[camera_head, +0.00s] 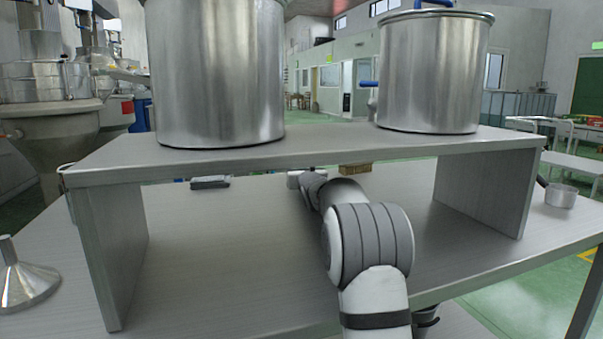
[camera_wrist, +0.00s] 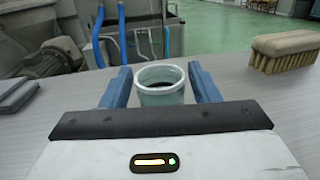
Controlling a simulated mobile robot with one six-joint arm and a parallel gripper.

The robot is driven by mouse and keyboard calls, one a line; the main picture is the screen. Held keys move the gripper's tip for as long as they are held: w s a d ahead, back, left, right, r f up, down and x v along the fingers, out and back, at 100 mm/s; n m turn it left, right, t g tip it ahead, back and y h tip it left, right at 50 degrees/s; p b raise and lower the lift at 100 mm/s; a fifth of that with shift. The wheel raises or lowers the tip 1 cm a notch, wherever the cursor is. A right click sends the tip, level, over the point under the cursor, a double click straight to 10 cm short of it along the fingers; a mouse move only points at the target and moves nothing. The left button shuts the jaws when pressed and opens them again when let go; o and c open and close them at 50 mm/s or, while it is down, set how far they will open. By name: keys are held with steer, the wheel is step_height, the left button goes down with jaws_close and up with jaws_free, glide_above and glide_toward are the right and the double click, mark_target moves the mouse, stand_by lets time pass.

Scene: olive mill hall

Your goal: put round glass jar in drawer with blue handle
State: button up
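A small round glass jar (camera_wrist: 160,94) with a pale rim and a dark inside shows in the wrist view. It is upright between the two blue fingers of my gripper (camera_wrist: 160,78). The jar's lower part is hidden by the gripper body. In the head view my arm reaches under the steel shelf and hides the jar and most of the gripper. No drawer with a blue handle is visible in either view.
Two large steel pots (camera_head: 215,75) (camera_head: 432,75) stand on the raised shelf (camera_head: 330,150) over my arm. Its side panels (camera_head: 115,245) (camera_head: 487,195) bound the space below. A brush (camera_wrist: 285,50) lies right of the jar.

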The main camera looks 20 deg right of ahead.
steer(key=shift+o, duration=0.6)
